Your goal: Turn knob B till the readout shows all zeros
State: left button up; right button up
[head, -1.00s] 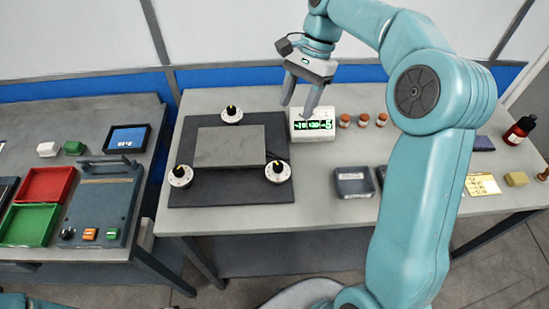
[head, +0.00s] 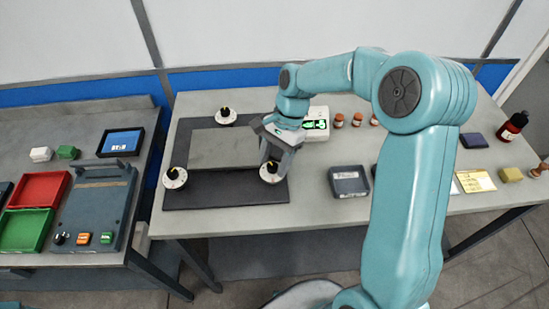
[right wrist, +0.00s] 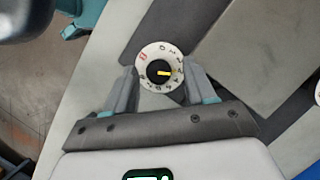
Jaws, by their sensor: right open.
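The front-right knob (head: 270,175), a white numbered dial with a black cap and yellow pointer, sits at the dark plate's corner. It also shows in the right wrist view (right wrist: 148,52), with a red mark I cannot read; its pointer faces right. My right gripper (head: 273,161) is over this knob, open, with one finger on each side of the dial; contact is not clear. Two similar knobs stand at the back (head: 226,117) and left (head: 174,178). The white readout (head: 316,126) shows green digits, partly hidden by my right gripper and too small to read. My left gripper is out of view.
A grey block (head: 222,150) lies between the knobs on the dark plate (head: 225,195). Small brown jars (head: 339,121) and a grey tray (head: 349,181) stand to the right. A separate bench on the left holds red (head: 40,190) and green (head: 24,230) trays.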

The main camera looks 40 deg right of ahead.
jog(key=shift+s+a+r, duration=0.1)
jog(key=shift+s+r, duration=0.05)
jog(key=shift+s, duration=0.05)
jog(key=shift+w, duration=0.1)
grip_shut()
jog(key=shift+n, duration=0.4)
jog(key=shift+w+n+g+p, duration=0.1)
jog(key=shift+n+g+p, duration=0.2)
jog(key=shift+n+p, duration=0.5)
jog(key=shift+w+n+g+h+p, duration=0.1)
jog(key=shift+n+g+h+p, duration=0.45)
jog(key=shift+n, duration=1.15)
grip_release()
